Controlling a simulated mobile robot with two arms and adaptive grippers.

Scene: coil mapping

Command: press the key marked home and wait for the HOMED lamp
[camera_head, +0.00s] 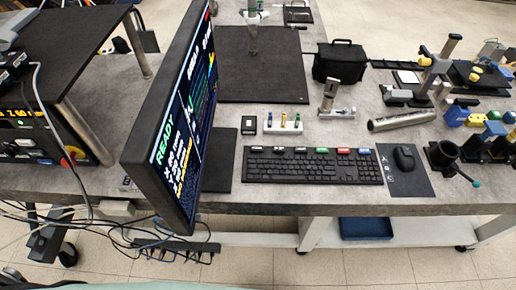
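A black keyboard (312,170) lies flat on the grey bench, with small white, green, red and blue tabs along its back edge. The lettering on its keys and tabs is too small to read, so I cannot tell which key is marked home. A large monitor (176,120) stands at its left, seen at a steep angle. Its screen shows READY in green, with coloured traces and white and yellow text. I cannot make out a lamp marked HOMED. Neither of my grippers is in view.
A mouse (404,158) on a dark pad lies right of the keyboard. Behind are a black bag (340,63), a metal cylinder (402,121) and a small rack (283,124). A control box (40,135) with a lit display stands at the left. Cables hang below the bench.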

